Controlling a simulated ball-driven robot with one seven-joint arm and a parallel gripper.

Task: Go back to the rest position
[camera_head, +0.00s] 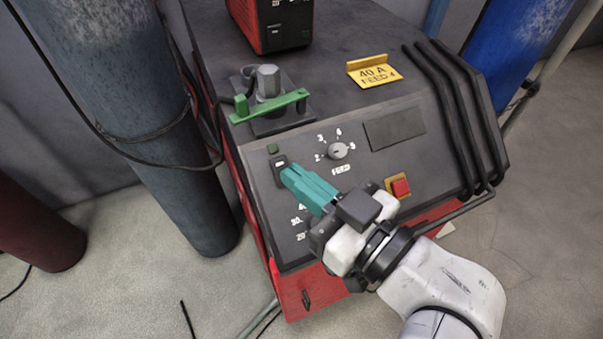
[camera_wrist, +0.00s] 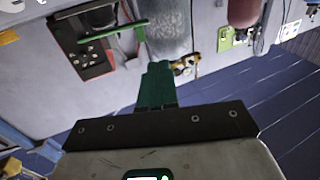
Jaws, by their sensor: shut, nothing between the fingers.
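My gripper (camera_head: 296,178) is shut and empty, its teal fingers together. In the head view its tips are over the sloped front panel of the black and red machine (camera_head: 405,120), by a small black rocker switch (camera_head: 279,168). I cannot tell whether the tips touch the switch. In the wrist view the fingers of my gripper (camera_wrist: 158,70) point up the picture, and a green lever (camera_wrist: 112,32) lies beyond them to the left.
The panel carries a FEED knob (camera_head: 338,151) and a red button (camera_head: 400,187). A green lever (camera_head: 270,106) sits behind the panel, near a yellow label (camera_head: 373,71). Black bars (camera_head: 455,110) edge the right side. A grey-blue cylinder (camera_head: 150,120) stands at left, a blue one (camera_head: 515,50) at right.

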